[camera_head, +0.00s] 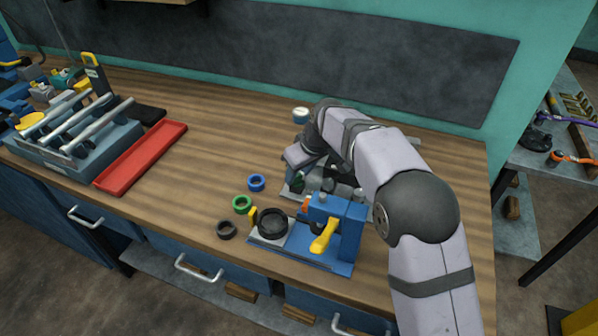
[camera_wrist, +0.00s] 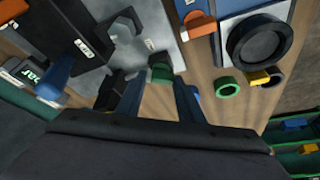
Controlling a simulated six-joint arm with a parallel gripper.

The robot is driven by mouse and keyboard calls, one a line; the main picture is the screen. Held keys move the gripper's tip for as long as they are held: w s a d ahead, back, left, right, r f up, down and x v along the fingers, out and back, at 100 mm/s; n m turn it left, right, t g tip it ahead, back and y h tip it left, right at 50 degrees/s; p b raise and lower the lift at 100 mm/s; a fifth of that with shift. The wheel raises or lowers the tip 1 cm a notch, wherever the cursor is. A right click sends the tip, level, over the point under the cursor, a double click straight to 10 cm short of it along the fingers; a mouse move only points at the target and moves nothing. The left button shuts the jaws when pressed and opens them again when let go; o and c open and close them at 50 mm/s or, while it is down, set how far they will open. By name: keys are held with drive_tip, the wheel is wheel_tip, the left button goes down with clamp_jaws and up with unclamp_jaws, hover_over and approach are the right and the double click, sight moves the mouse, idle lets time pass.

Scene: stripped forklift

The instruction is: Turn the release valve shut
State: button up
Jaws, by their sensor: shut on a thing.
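A small green part (camera_wrist: 160,70), which appears to be the release valve, sits at the edge of a grey metal unit (camera_wrist: 150,28) in the wrist view. My gripper (camera_wrist: 160,88) has one finger on either side of it and is shut on it, though the contact itself is hard to see. In the head view the grey unit (camera_head: 297,192) stands on the bench behind a blue fixture. There my gripper (camera_head: 298,176) is low over its left side, and my arm hides much of the unit. How far the valve is turned cannot be told.
The blue fixture (camera_head: 346,222) with a yellow lever (camera_head: 323,236) stands in front. Blue (camera_head: 256,175), green (camera_head: 242,196) and black (camera_head: 226,221) rings lie left of it. A red tray (camera_head: 143,157) and tool rack (camera_head: 55,153) stand farther left. The bench between is clear.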

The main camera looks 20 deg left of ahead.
drive_tip(key=shift+s+a, duration=0.2)
drive_tip(key=shift+s, duration=0.1)
drive_tip(key=shift+a+m+h+p, duration=0.1)
drive_tip(key=shift+m+h+p, duration=0.3)
drive_tip(key=shift+m, duration=0.7)
drive_tip(key=m, duration=0.1)
drive_tip(key=m+t+h+p, duration=0.1)
drive_tip(key=m, duration=0.1)
drive_tip(key=shift+s+a+m, duration=0.1)
drive_tip(key=shift+a+m, duration=0.05)
drive_tip(key=shift+m, duration=0.15)
drive_tip(key=m, duration=0.2)
drive_tip(key=m+t+h, duration=0.1)
drive_tip(key=m, duration=0.2)
drive_tip(key=shift+a+h, duration=0.2)
drive_tip(key=shift+h, duration=0.1)
drive_tip(key=shift+r+m, duration=0.15)
drive_tip(key=shift+m, duration=0.25)
drive_tip(key=o, duration=0.9)
drive_tip(key=shift+a, duration=0.15)
drive_tip(key=shift+w+d, duration=0.2)
